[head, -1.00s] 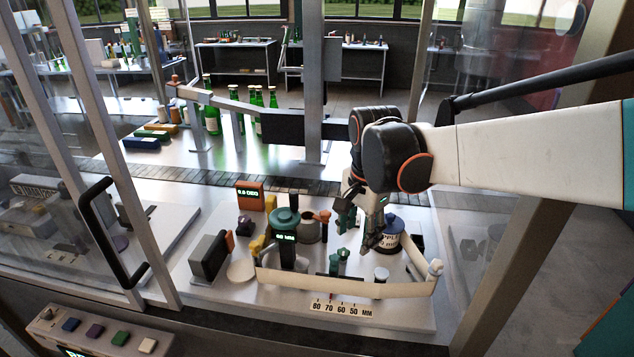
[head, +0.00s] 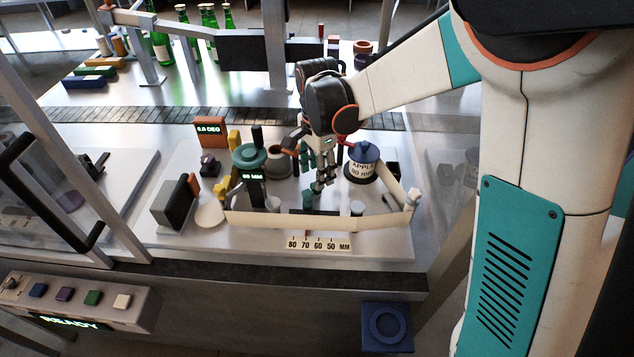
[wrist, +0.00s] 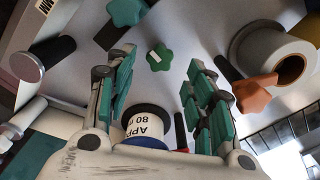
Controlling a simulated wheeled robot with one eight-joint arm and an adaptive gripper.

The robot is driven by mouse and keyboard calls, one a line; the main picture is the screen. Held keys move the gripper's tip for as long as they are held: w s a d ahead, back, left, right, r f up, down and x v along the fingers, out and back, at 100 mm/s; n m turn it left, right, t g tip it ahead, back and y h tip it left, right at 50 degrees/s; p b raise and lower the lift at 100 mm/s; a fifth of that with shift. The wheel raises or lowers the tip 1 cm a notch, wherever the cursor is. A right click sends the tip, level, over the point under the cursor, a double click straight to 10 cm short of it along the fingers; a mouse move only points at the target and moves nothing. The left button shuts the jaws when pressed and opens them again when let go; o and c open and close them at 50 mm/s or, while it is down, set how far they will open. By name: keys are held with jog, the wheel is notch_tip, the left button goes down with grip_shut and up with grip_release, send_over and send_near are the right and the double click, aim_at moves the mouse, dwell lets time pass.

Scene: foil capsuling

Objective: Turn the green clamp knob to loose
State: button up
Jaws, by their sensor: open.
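A small green star-shaped knob (wrist: 158,58) with a white mark shows in the wrist view, ahead of and between my fingertips. A second, larger green star knob (wrist: 126,12) is at the top edge of that view. I cannot tell from the pictures which is the clamp knob. My gripper (wrist: 160,75) is open and empty, its two green-padded fingers apart above the bench. In the head view my gripper (head: 315,174) hangs left of the spool and behind a green knob (head: 308,198). The marked knob is apart from both fingers, and its contact with the bench is unclear.
The blue-topped APPLE spool (head: 362,170) is close on the right. A pale curved band (head: 290,221) crosses the front, above a millimetre scale (head: 318,244).

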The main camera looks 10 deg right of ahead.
jog(key=shift+f+b, duration=0.3)
jog(key=shift+f, duration=1.7)
jog(key=shift+c, duration=0.4)
jog(key=c, duration=1)
